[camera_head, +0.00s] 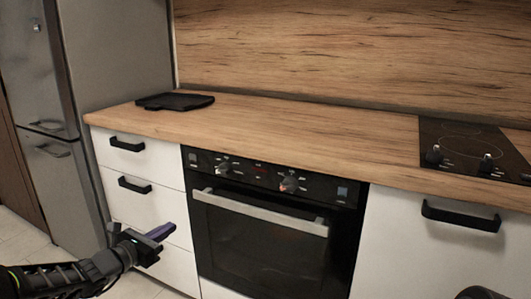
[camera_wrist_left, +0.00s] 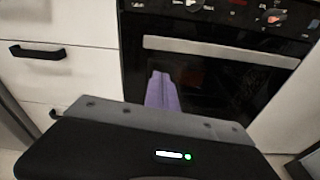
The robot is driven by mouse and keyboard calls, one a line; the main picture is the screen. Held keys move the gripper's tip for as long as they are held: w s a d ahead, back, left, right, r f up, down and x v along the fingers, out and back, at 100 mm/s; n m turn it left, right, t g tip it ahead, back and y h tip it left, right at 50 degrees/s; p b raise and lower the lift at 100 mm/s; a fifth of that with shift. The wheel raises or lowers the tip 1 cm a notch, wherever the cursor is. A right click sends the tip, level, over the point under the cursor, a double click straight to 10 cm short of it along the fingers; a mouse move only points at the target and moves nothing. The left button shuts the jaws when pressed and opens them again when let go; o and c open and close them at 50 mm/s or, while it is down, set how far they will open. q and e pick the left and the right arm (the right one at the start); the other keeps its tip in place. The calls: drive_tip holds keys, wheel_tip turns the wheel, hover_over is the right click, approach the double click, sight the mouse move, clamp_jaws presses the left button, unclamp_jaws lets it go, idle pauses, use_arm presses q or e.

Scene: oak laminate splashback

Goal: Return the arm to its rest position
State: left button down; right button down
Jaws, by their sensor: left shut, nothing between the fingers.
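My left arm comes in from the lower left of the head view. Its gripper (camera_head: 160,232) is in front of the white drawers, left of the oven. The purple fingers are together with nothing between them. In the left wrist view the shut fingers (camera_wrist_left: 162,92) point toward the oven front and overlap the dark oven door (camera_wrist_left: 215,85) in the picture. No right gripper fingers are in view.
The wooden counter (camera_head: 270,125) holds a black tray-like board (camera_head: 175,101) at the left and a black hob (camera_head: 465,145) at the right. The oven handle (camera_head: 260,212) and black drawer handles (camera_head: 127,144) stick out. A grey fridge (camera_head: 115,50) stands at the left.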

use_arm(q)
drive_tip(key=s+d+f+m+g+y, duration=0.15)
drive_tip(key=s+f+m+g, duration=0.3)
drive_tip(key=f, duration=0.55)
drive_tip(key=s+d+f+m+g, duration=0.25)
drive_tip(key=s+f, duration=0.25)
drive_tip(key=f, duration=0.5)
drive_tip(key=s+d+f+m+g+y, duration=0.1)
drive_tip(key=s+d+f+m+g, duration=0.1)
drive_tip(key=s+d+f+m, duration=0.4)
drive_tip(key=s+d+f+m+g+y, duration=0.1)
drive_tip(key=s+d+f+m+g, duration=0.15)
drive_tip(key=s+f+m, duration=0.7)
drive_tip(key=s+d+f+m+g+h, duration=0.1)
drive_tip(key=s+d+f+m, duration=0.15)
drive_tip(key=s+d, duration=0.4)
drive_tip(key=s+d+f+m+g, duration=0.2)
drive_tip(key=s+d+m, duration=0.25)
drive_tip(key=s, duration=0.35)
wheel_tip(320, 180, up, 27)
drive_tip(key=d+p, duration=0.1)
drive_tip(key=p, duration=2.7)
drive_tip(key=shift+s+d+r+n, duration=0.2)
drive_tip(key=shift+s+n, duration=0.15)
drive_tip(key=shift+n, duration=0.1)
drive_tip(key=c, duration=2.2)
unclamp_jaws()
drive_tip(key=shift+f+h, duration=0.1)
drive_tip(key=shift+h, duration=0.15)
